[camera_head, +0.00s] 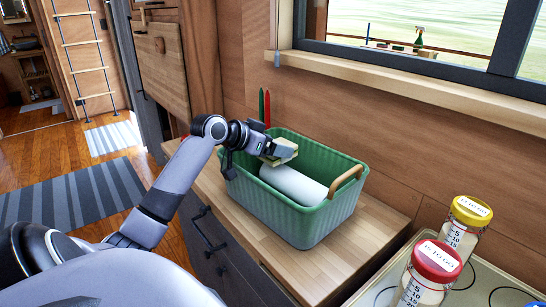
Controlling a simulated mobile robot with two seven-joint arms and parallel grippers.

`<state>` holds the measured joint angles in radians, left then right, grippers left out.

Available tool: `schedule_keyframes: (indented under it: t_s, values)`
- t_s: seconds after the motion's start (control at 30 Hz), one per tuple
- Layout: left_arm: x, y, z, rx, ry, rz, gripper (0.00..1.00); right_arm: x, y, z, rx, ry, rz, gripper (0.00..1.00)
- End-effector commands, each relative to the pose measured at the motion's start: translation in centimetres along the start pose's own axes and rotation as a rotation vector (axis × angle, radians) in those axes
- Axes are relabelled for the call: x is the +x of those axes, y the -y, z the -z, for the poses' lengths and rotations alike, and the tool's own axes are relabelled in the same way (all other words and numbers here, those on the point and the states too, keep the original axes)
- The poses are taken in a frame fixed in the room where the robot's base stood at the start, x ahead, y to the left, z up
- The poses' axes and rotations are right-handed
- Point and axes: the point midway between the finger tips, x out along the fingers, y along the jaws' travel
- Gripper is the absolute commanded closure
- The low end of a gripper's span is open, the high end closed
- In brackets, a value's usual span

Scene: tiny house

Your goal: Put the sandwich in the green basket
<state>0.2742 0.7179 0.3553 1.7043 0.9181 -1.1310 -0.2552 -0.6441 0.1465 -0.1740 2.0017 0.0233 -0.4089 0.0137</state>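The green basket (318,222) stands on a wooden counter top and has a wooden handle on its right end. A white rounded object (292,185) lies inside it. My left gripper (279,153) is above the far left part of the basket. It is shut on the sandwich (284,147), a small pale yellow-green piece partly hidden by the fingers. The sandwich is around rim height, over the basket opening; I cannot tell whether it touches anything below. My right gripper is not in view.
The wooden counter (335,262) is clear in front of the basket. A jar with a yellow lid (470,212) and a jar with a red lid (437,261) stand at the right. Red and green upright items (265,105) are behind the basket. A window sill (420,85) runs above.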

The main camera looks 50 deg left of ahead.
Motion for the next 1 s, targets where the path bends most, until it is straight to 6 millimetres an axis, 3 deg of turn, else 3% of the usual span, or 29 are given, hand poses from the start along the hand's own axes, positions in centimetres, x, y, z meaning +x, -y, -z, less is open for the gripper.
schedule_keyframes:
  t_s: [0.17, 0.53, 0.57, 0.6, 1.0]
  values:
    - [1.4, -0.1, -2.5, -0.003, 0.001, -0.002, 0.52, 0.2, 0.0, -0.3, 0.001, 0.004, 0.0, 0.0]
    - [1.6, 0.0, -2.9, -0.001, 0.0, 0.0, 0.52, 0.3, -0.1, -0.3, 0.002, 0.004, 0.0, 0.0]
    - [1.6, 0.0, -3.0, -0.001, 0.001, -0.001, 0.16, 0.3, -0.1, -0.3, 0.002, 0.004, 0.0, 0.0]
    - [1.6, 0.0, -2.9, -0.001, 0.001, -0.001, 0.03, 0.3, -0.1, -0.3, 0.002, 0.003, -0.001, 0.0]
    - [0.8, 0.0, -2.7, 0.0, 0.0, 0.001, 0.0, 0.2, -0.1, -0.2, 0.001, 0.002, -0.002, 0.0]
